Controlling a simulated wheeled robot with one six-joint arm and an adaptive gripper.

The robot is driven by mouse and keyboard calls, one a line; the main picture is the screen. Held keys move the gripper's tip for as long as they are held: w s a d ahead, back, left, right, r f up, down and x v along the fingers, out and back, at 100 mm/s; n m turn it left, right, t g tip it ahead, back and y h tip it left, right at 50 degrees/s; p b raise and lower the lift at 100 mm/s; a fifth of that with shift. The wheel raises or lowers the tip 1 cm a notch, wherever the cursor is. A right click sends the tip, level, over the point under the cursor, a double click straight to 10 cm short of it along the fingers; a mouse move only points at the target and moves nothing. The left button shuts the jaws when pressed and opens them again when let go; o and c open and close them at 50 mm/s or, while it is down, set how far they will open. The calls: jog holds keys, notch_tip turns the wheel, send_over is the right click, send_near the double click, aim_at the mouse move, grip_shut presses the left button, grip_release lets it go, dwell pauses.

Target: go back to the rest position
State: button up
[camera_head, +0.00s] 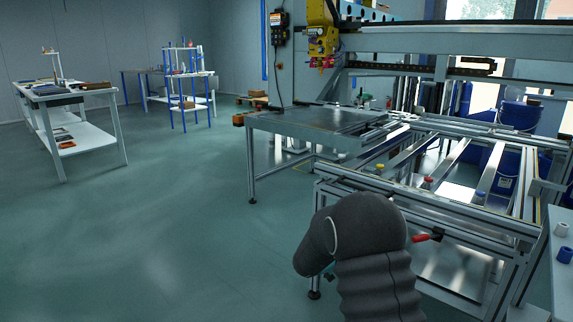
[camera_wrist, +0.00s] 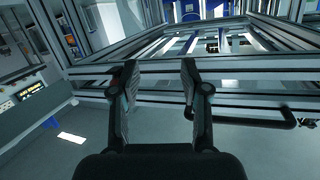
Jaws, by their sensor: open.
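My gripper (camera_wrist: 158,80) shows in the wrist view with its two dark fingers apart and nothing between them. It faces the metal rails of the panel fixture (camera_wrist: 230,68); I cannot tell the exact gap. In the head view my dark, ribbed arm is in front of the fixture (camera_head: 465,215), and my gripper's fingers are hidden. A red handle (camera_head: 428,236) shows at the fixture's near side, just right of my arm.
A black bar handle (camera_wrist: 255,121) lies along the frame, right of my fingers. A flat metal table (camera_head: 305,124) adjoins the fixture. A white shelf (camera_head: 562,255) stands at the right edge. Open floor (camera_head: 170,220) lies to the left. White workbenches (camera_head: 62,90) stand farther back.

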jog(key=w+a+f+n+t+y, duration=0.25)
jog(key=a+f+n+y, duration=0.2)
jog(key=a+y, duration=0.55)
jog(key=s+a+r+n+g+y, duration=0.2)
jog(key=s+a+r+n+y, duration=0.25)
jog(key=s+a, duration=0.55)
jog(key=s+d+r+n+g+p, duration=0.1)
jog(key=s+d+r+n+g, duration=0.15)
jog(key=s, duration=0.95)
jog(key=s+d+r+n+g+p, duration=0.1)
jog(key=s+d+r+n+g, duration=0.2)
jog(key=s, duration=0.8)
jog(key=s+d+r+t, duration=0.3)
jog(key=s+d+r, duration=0.1)
jog(key=s+r, duration=0.5)
jog(key=shift+s+r+m+h+p, duration=0.35)
jog(key=shift+s+h+p, duration=0.1)
jog(key=shift+s, duration=0.5)
